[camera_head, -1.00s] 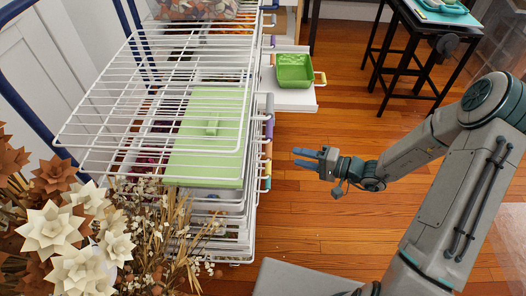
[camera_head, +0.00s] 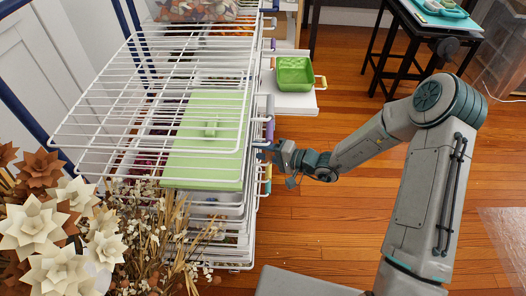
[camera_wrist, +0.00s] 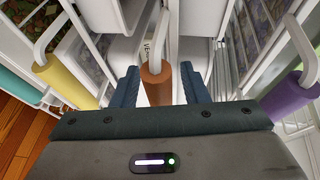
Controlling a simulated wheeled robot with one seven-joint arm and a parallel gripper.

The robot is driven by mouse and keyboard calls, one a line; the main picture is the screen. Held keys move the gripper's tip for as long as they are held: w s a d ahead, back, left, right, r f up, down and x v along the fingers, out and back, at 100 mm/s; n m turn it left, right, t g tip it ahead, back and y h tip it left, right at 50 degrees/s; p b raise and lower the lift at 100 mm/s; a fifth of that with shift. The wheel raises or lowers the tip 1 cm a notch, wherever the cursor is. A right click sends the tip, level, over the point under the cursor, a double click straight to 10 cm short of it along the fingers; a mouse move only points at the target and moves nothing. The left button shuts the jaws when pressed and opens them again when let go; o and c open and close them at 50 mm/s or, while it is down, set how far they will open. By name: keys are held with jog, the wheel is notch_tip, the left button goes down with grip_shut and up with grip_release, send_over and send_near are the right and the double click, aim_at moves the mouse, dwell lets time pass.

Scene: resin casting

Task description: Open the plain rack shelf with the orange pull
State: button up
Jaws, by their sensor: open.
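The orange-brown pull (camera_wrist: 156,86) hangs on a white bar at the front of the rack, upright in the wrist view. My gripper (camera_wrist: 158,80) is open, with one blue-grey finger on each side of this pull; the pull is between the fingers, and I cannot tell whether either touches it. In the head view my gripper (camera_head: 268,151) is at the right-hand front edge of the white wire rack (camera_head: 100,88), among the coloured pulls. The shelf behind the pull looks closed; its inside is mostly hidden.
A yellow pull (camera_wrist: 66,86) is left and a purple pull (camera_wrist: 290,95) right of my gripper. A green bin (camera_head: 294,73) sits on an extended white shelf (camera_head: 290,104) farther back. Dried flowers (camera_head: 60,235) stand front left. The wooden floor (camera_head: 320,215) in front is clear.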

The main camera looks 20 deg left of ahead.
grip_shut()
jog(key=shift+d+f, duration=0.15)
jog(key=shift+d, duration=0.4)
jog(key=w+d+b, duration=0.1)
jog(key=w+d, duration=0.1)
jog(key=d, duration=0.9)
jog(key=w+d+b, duration=0.1)
jog(key=w+d, duration=0.2)
jog(key=d, duration=0.9)
jog(key=shift+w+d, duration=0.15)
jog(key=shift+w, duration=0.05)
jog(key=shift+f, duration=0.15)
grip_release()
jog(key=shift+w, duration=0.1)
jog(key=shift+w+r, duration=0.1)
jog(key=shift+r, duration=0.2)
